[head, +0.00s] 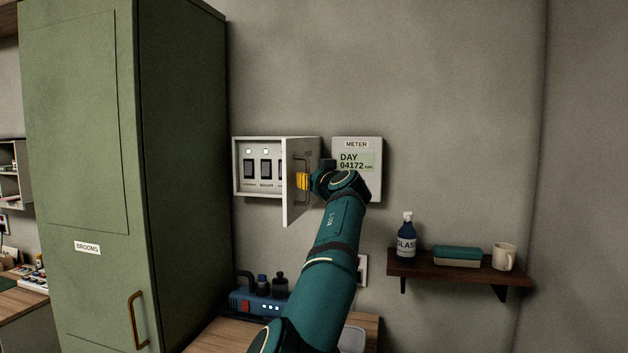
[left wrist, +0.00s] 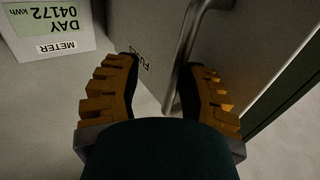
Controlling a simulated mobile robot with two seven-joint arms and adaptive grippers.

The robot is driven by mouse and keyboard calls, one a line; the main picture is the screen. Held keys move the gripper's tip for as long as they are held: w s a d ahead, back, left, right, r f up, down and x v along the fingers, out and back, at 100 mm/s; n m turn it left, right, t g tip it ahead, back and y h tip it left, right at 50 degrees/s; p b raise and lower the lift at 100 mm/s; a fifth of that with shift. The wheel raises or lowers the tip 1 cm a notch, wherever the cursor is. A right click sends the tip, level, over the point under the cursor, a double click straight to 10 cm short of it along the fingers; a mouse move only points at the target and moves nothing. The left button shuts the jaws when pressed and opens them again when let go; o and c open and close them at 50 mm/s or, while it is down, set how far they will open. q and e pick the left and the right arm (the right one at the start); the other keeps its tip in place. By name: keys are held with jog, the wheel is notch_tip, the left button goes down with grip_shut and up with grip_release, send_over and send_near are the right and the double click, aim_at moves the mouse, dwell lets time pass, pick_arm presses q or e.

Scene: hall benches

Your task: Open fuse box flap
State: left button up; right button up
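The fuse box (head: 240,188) is on the wall with its flap (head: 291,202) swung part way out, hinged at the right side. Black switches (head: 265,169) show inside at the left. The flap's outer face carries a metal handle (head: 306,163). My left gripper (head: 303,181) is at this handle. In the left wrist view, the orange-padded fingers of the left gripper (left wrist: 163,65) are apart, and the handle (left wrist: 187,55) runs between them, closer to the right-hand finger. I cannot tell whether it touches. The flap (left wrist: 240,45) lies behind it. My right gripper is not in view.
A meter (head: 372,145) is on the wall just right of the flap, close to my left wrist. A tall green broom cupboard (head: 185,170) stands at the left. A shelf (head: 460,272) with a bottle and mug is at the lower right. A bench (head: 215,335) lies below.

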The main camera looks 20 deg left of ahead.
pick_arm(q)
jog(key=shift+d+r, duration=0.1)
jog(key=v, duration=1.2)
dwell(0.5)
